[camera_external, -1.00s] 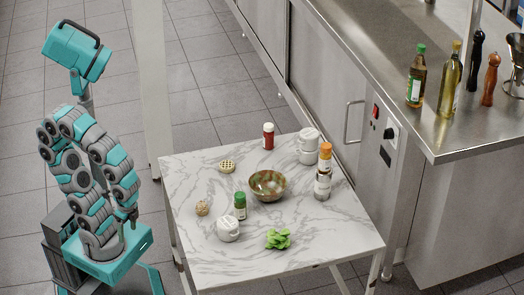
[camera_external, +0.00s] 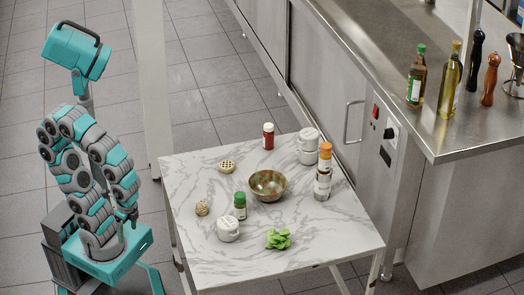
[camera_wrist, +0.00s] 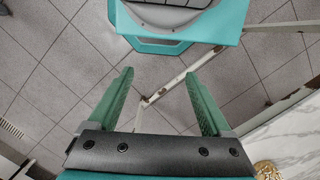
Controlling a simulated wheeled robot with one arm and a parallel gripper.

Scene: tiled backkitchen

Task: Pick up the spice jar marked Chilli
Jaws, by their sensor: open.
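A small red jar with a white cap (camera_external: 268,136) stands upright at the far side of the marble table (camera_external: 200,262). A jar with a green cap (camera_external: 240,206) stands near the table's middle left. A taller jar with an orange cap (camera_external: 323,172) stands at the right. I cannot read any label, so I cannot tell which is marked Chilli. My gripper (camera_wrist: 160,74) is open and empty, with two green fingers over the floor in the wrist view. In the external view my folded arm is left of the table, apart from all jars.
A bowl (camera_external: 268,186) sits mid-table. White lidded pots (camera_external: 228,230) (camera_external: 308,146), green leaves (camera_external: 278,239), a round tan item (camera_external: 201,208) and a pale latticed item (camera_external: 227,166) stand around it. A steel counter (camera_external: 440,140) with bottles is at the right.

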